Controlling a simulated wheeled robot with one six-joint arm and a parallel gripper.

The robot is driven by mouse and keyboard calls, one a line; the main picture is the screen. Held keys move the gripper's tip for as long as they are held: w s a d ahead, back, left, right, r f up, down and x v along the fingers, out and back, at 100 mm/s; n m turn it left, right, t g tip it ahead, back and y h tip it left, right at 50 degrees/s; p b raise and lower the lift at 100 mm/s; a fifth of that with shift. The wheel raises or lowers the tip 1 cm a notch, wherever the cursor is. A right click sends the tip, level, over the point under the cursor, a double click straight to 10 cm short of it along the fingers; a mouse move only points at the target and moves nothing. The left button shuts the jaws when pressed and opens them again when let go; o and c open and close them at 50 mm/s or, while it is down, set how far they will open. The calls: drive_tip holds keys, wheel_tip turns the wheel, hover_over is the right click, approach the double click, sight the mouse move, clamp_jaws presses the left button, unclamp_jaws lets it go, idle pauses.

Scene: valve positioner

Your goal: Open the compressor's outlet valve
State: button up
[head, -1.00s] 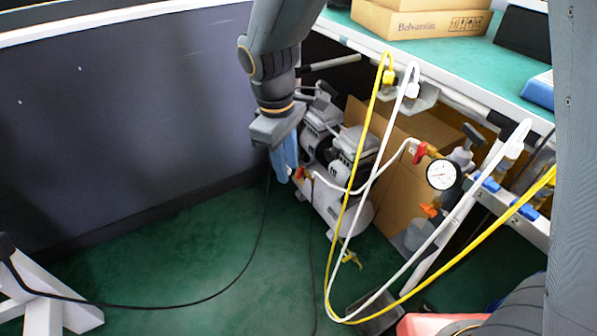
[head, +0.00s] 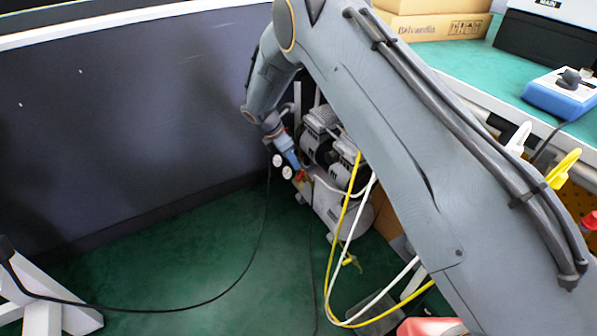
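The compressor (head: 328,203), with a pale tank and grey-and-black motor heads, stands on the floor under the bench, partly hidden by my arm and the hoses. A small red valve handle (head: 301,176) shows at the tank's left end, where a white hose meets it. My gripper (head: 291,160), with blue fingers, points down just above and left of the red handle. Whether it touches the handle, and whether its fingers are apart, I cannot tell. Two small round gauges (head: 282,166) show beside the fingers.
A dark partition wall (head: 130,130) stands close on the left. Yellow (head: 338,235) and white hoses hang in front of the compressor. A black cable (head: 225,288) crosses the green floor. The bench (head: 455,62) carries boxes and a blue device (head: 560,97).

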sight(300, 174)
drive_tip(key=b+x, duration=0.1)
drive_tip(key=x, duration=0.6)
drive_tip(key=shift+f+b, duration=0.2)
drive_tip(key=shift+b, duration=0.15)
drive_tip(key=shift+c, duration=0.3)
clamp_jaws()
